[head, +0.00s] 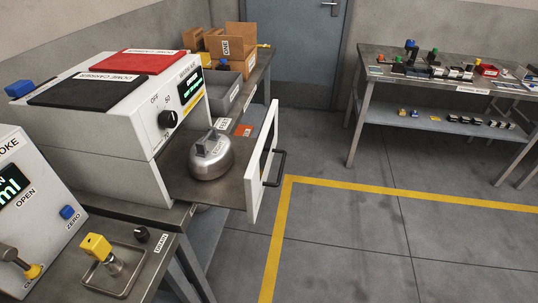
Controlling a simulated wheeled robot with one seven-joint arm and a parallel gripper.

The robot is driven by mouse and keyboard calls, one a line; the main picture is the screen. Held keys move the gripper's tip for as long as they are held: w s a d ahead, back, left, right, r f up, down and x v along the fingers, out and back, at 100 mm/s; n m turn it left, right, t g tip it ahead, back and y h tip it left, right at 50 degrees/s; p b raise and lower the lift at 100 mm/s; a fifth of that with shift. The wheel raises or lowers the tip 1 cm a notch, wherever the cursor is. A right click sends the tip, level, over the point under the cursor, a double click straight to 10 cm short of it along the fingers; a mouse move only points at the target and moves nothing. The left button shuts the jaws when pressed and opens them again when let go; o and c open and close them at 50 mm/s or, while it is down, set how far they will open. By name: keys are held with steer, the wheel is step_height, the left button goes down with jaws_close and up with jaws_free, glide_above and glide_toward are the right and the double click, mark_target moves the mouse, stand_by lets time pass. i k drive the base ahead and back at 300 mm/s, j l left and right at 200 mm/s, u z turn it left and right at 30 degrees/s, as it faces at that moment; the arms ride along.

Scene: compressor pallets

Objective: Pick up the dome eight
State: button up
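A silver metal dome (212,158) with a grey block-shaped grip on top sits upright on a pulled-out drawer tray (184,186). The dome has a small label on its side, too small to read. The drawer belongs to a white machine (110,140) with a dial, a green display and red and black pads on top. My gripper does not show in the head view.
The drawer's white front panel (262,165) with its dark handle (275,169) stands at the dome's right. A yellow-topped fitting (96,246) stands in a metal tray at the lower left. A grey bin (224,92) and cardboard boxes (232,45) stand behind. Floor at the right is clear up to a workbench (440,125).

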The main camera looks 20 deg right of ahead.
mark_target(213, 155)
steer(key=i+j+z, duration=0.1)
steer(key=j, duration=0.35)
steer(key=i+j+z, duration=0.1)
steer(key=j, duration=0.35)
steer(key=i+j+z, duration=0.1)
steer(key=j, duration=0.4)
steer(key=i+j+z, duration=0.1)
steer(key=j, duration=0.35)
steer(key=i, duration=0.1)
